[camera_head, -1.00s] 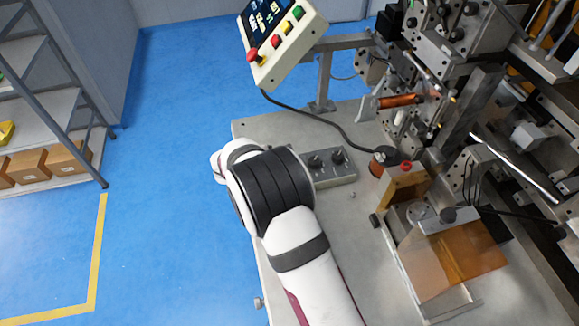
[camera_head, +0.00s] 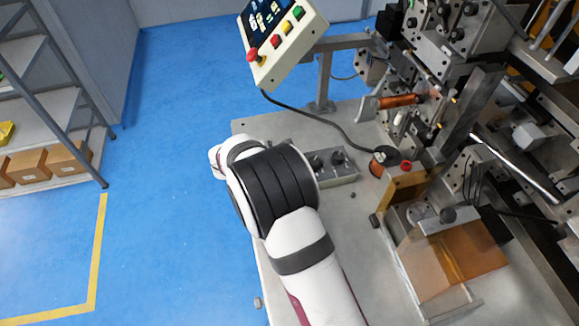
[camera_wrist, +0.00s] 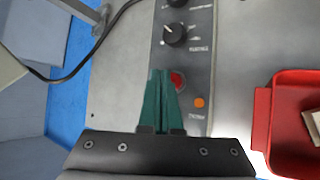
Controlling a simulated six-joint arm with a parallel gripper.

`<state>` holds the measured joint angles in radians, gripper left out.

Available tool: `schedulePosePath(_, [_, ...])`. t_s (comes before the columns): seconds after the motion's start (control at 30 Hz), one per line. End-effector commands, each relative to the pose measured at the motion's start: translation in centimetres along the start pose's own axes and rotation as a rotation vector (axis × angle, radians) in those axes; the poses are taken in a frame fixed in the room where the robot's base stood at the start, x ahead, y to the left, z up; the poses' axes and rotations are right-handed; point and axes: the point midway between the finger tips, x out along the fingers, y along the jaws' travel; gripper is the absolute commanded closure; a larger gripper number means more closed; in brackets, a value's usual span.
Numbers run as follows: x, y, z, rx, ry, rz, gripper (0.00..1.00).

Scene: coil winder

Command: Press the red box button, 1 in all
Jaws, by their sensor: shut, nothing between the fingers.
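In the wrist view a grey control box (camera_wrist: 200,55) carries black knobs, a red button (camera_wrist: 179,78) and an orange lamp (camera_wrist: 199,102). My gripper (camera_wrist: 161,74) has green fingers, shut and empty. Its tips lie just left of the red button in the picture and partly overlap it. I cannot tell whether they touch it. In the head view the far end of the control box (camera_head: 345,169) with two knobs shows. My arm hides the rest of the box, the red button and the gripper.
A tilted operator panel (camera_head: 285,55) with coloured buttons stands at the back. Winding machinery (camera_head: 435,80) and an amber cover (camera_head: 455,260) stand at right. A red tray (camera_wrist: 262,120) shows right in the wrist view.

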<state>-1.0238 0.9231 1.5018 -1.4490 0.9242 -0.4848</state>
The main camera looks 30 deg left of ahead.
Motion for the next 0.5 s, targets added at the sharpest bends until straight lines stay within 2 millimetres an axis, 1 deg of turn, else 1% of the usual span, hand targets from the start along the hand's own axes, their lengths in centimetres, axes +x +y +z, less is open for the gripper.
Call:
schedulePosePath(0.07, [-0.2, 0.2, 0.2, 0.001, 0.000, 0.001, 1.00])
schedulePosePath(0.5, [-3.2, 2.4, 2.3, 0.001, 0.000, 0.002, 1.00])
